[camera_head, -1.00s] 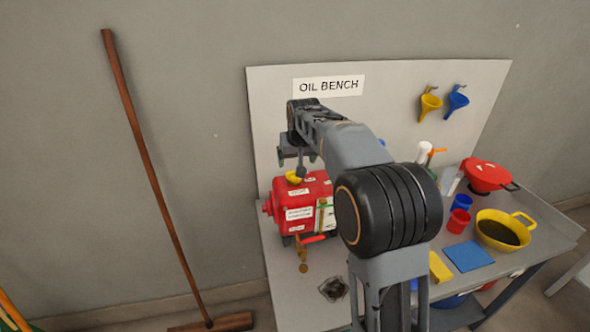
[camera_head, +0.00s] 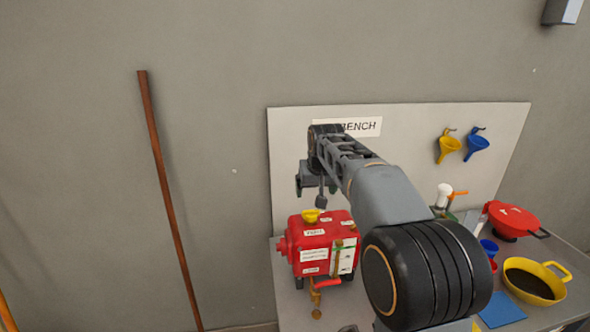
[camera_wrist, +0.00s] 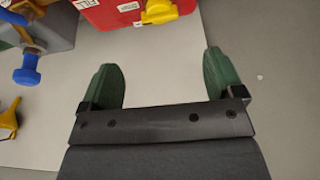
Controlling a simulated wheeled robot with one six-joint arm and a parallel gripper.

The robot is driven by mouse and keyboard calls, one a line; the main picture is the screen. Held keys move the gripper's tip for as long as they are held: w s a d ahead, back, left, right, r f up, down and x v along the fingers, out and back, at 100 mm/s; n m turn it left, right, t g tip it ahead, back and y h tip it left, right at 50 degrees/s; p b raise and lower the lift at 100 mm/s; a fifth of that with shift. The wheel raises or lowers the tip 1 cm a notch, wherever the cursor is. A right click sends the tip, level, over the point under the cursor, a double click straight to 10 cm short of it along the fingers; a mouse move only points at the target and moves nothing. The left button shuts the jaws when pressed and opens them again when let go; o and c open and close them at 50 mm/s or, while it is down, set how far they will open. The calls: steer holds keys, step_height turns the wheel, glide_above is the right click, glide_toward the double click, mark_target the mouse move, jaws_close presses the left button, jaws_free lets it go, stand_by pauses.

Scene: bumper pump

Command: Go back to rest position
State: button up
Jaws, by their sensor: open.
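My gripper is open and empty, with its two green fingers (camera_wrist: 165,85) spread apart in the wrist view. In the head view its end (camera_head: 321,185) hangs above the red pump (camera_head: 308,250), in front of the pale back panel. The red pump stands on the bench with labels on its sides and a yellow cap (camera_head: 311,215) on top. The pump also shows at the top of the wrist view (camera_wrist: 110,12), apart from the fingers, with a yellow knob (camera_wrist: 160,11) on it.
A yellow bowl of dark liquid (camera_head: 560,277), a red container (camera_head: 515,218) and a blue cloth (camera_head: 502,310) lie on the bench's right. A broom handle (camera_head: 166,190) leans on the left wall.

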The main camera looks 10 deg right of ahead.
steer(key=s+f, duration=0.3)
steer(key=s, duration=0.6)
steer(key=s+f, duration=0.4)
steer(key=s, duration=0.5)
steer(key=s+f, duration=0.3)
steer(key=s, duration=0.6)
steer(key=shift+f, duration=0.4)
steer(key=shift+s, duration=0.15)
